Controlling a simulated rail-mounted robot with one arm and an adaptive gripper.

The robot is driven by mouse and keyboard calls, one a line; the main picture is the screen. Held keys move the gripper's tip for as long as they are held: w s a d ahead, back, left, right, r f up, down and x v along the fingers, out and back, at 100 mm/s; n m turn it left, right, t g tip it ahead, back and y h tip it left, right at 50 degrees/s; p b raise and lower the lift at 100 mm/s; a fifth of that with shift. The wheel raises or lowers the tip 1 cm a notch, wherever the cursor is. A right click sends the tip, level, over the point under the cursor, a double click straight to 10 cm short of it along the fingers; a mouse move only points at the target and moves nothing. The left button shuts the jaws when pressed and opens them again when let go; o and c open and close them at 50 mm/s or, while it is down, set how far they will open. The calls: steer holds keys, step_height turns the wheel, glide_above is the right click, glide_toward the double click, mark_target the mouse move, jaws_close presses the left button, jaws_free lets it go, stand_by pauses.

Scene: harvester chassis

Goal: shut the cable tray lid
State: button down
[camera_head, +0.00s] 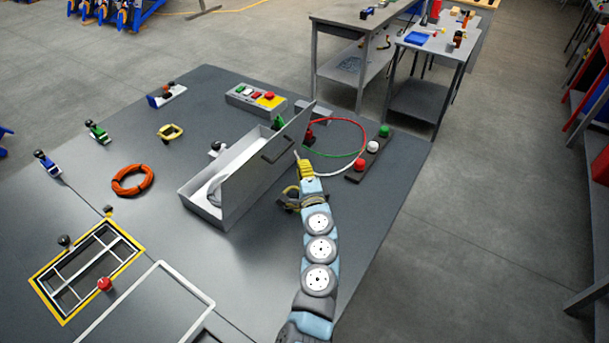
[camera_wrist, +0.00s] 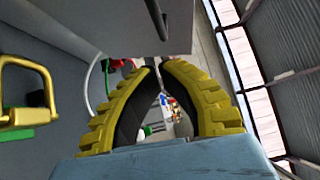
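The cable tray (camera_head: 203,207) is a pale open box on the grey chassis top. Its lid (camera_head: 257,172) stands raised along the tray's right side, with a dark bar handle (camera_head: 278,148) on its outer face. My gripper (camera_head: 299,158) is right of the lid, close to the handle in the picture; I cannot tell if they touch. In the wrist view, my gripper's yellow-and-black fingers (camera_wrist: 158,66) meet at the tips with nothing seen between them. A dark bar, apparently the lid handle (camera_wrist: 156,14), shows just beyond the tips, apart from them in the picture.
A block with red, white and green knobs (camera_head: 368,160) and looped red, green and white wires (camera_head: 362,135) lie right of the lid. A button box (camera_head: 256,100) stands behind the tray. An orange cable coil (camera_head: 132,180) lies left. The chassis's right edge is close to my arm.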

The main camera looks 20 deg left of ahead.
steer(key=shift+w+a+r+b, duration=0.1)
steer(key=shift+w+a, duration=0.2)
steer(key=shift+a, duration=0.45)
steer(key=shift+w+a+b, duration=0.1)
steer(key=shift+w+a, duration=0.25)
steer(key=shift+a, duration=0.4)
steer(key=shift+w+a+r+b, duration=0.1)
steer(key=shift+w+a, duration=0.2)
steer(key=shift+a, duration=0.45)
steer(key=shift+r+p, duration=0.1)
steer(key=shift+p, duration=0.3)
